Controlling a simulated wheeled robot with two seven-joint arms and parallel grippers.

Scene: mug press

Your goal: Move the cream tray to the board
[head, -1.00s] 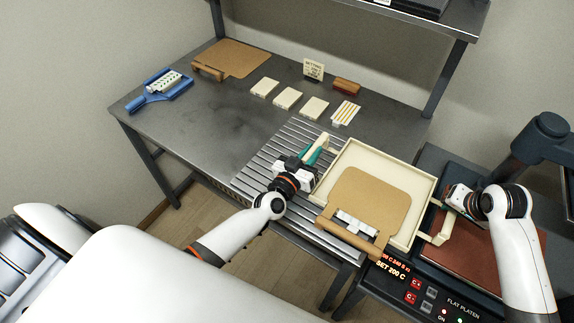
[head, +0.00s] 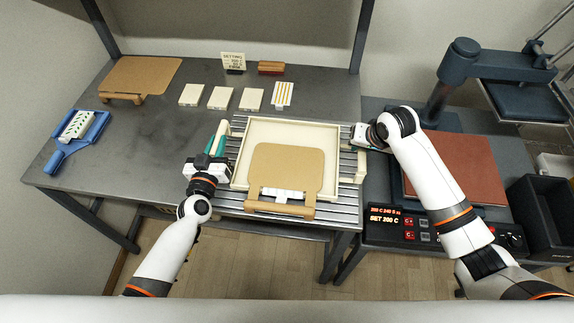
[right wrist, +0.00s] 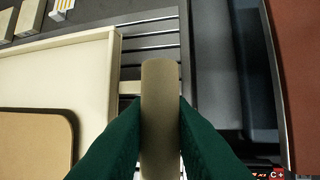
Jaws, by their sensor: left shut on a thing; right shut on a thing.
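The cream tray (head: 312,132) is over the ribbed metal slats at the table's right end in the head view. I cannot tell whether it touches them. A tan paddle board (head: 285,165) with a wooden handle lies in it, over a white piece (head: 282,194). My left gripper (head: 217,145) is shut on the tray's left handle. My right gripper (head: 359,150) is shut on the right handle (right wrist: 160,110), with green fingers on both sides of it in the right wrist view. Another brown board (head: 142,75) lies at the table's back left.
Several cream blocks (head: 221,98), a striped block (head: 283,94), a sign (head: 233,62) and a red-brown block (head: 271,68) stand behind the tray. A blue holder (head: 77,133) lies at left. The press with its red-brown platen (head: 440,165) is at right. The table's middle left is clear.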

